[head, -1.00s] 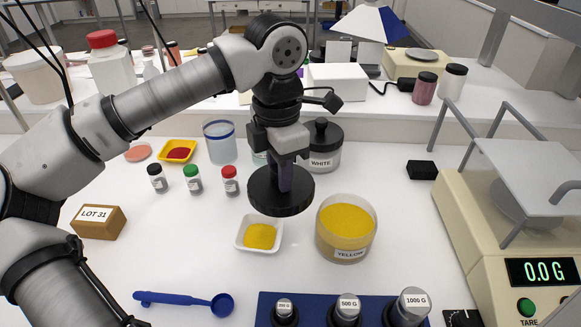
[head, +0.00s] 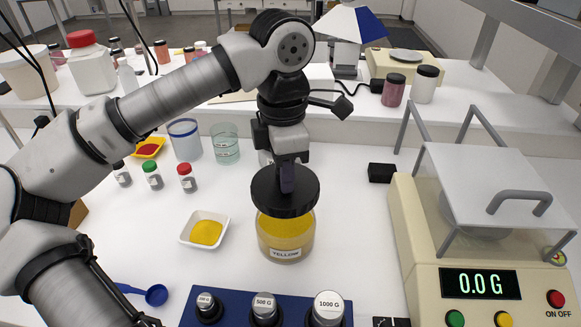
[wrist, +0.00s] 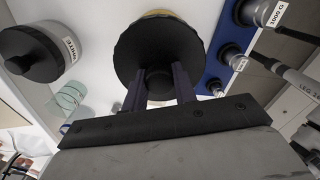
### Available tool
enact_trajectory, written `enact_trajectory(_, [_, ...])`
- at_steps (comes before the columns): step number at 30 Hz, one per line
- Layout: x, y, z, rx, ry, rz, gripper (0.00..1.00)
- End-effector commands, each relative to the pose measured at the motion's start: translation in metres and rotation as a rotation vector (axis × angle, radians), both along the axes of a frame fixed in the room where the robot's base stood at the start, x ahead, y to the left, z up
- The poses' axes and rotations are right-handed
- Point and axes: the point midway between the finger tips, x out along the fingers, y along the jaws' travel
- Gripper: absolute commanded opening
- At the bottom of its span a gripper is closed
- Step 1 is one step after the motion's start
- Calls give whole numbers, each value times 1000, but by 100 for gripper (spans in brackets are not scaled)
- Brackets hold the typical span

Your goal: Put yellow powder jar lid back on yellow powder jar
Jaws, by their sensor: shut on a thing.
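The yellow powder jar (head: 285,238), a clear jar labelled YELLOW and filled with yellow powder, stands on the white table. My gripper (head: 286,182) is shut on the knob of the black round lid (head: 264,203). The lid is above the jar in the head view and covers the view of its mouth. In the wrist view the gripper (wrist: 160,88) grips the knob of the lid (wrist: 150,45), and a thin yellow edge of the jar (wrist: 158,13) shows beyond it. I cannot tell whether the lid touches the rim.
A white dish of yellow powder (head: 205,231) is left of the jar. A blue weight block (head: 235,309) with several weights is in front. A balance (head: 425,255) reading 0.0 G stands right. The WHITE jar (wrist: 38,55) shows in the wrist view.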

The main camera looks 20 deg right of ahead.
Motion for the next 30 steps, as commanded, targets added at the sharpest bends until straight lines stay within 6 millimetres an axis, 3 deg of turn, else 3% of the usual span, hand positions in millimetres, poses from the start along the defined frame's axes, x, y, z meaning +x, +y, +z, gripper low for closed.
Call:
enact_trajectory(8, [0, 1, -10, 0, 1, -2, 5])
enact_trajectory(21, [0, 0, -50, -1, -1, -1, 5])
enact_trajectory(30, [0, 1, -54, -1, 0, -1, 5])
